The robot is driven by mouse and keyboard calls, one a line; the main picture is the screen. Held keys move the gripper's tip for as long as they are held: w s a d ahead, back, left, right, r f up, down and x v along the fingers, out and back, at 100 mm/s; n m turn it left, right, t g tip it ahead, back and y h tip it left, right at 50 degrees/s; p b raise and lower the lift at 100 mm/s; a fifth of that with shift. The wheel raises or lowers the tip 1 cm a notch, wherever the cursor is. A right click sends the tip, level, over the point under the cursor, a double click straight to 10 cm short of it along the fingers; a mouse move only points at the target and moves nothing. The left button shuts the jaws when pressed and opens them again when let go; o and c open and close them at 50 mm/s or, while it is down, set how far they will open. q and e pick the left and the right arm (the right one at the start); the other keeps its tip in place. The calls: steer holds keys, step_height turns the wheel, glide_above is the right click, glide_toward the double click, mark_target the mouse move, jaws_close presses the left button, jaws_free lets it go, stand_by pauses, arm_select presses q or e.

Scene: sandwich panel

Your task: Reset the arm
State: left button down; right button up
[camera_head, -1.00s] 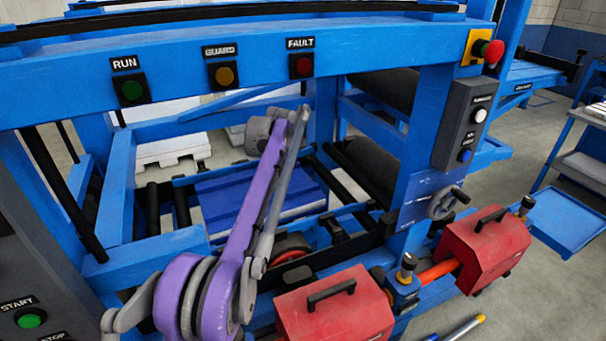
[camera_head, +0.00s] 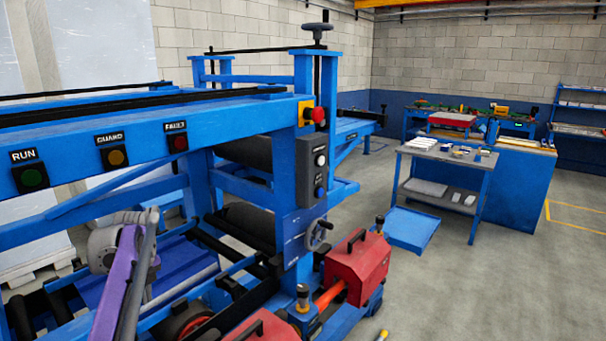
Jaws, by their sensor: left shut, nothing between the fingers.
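My left arm reaches up from the bottom left, with a purple link and a grey end. My left gripper (camera_head: 148,216) is at that grey end, small and partly covered by the arm links. It is shut and holds nothing. It is in front of the blue panel machine (camera_head: 235,101), over its lower opening with the rollers. I cannot tell how far it is from the frame. My right gripper is not in view.
The machine's front beam carries RUN, GUARD and FAULT lamps. Red housings (camera_head: 357,268) stick out in front. A grey worktable (camera_head: 448,156) stands to the right, with open floor before it.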

arm_select(q)
steer(key=s+d+f+n+t+h, duration=0.1)
steer(key=s+d+n+t, duration=0.1)
steer(key=s+d+n, duration=1.2)
steer(key=s+d+f+n, duration=0.3)
steer(key=s+f+n, duration=0.2)
steer(key=s, duration=0.4)
steer(key=s+d+f+n+t+h, duration=0.1)
steer(key=s+d+f+n, duration=0.3)
steer(key=s+f+n, duration=0.2)
steer(key=s+f, duration=0.2)
steer(key=s, duration=0.2)
steer(key=shift+d+t, duration=0.2)
steer(key=shift+t, duration=0.1)
steer(key=shift+r, duration=0.1)
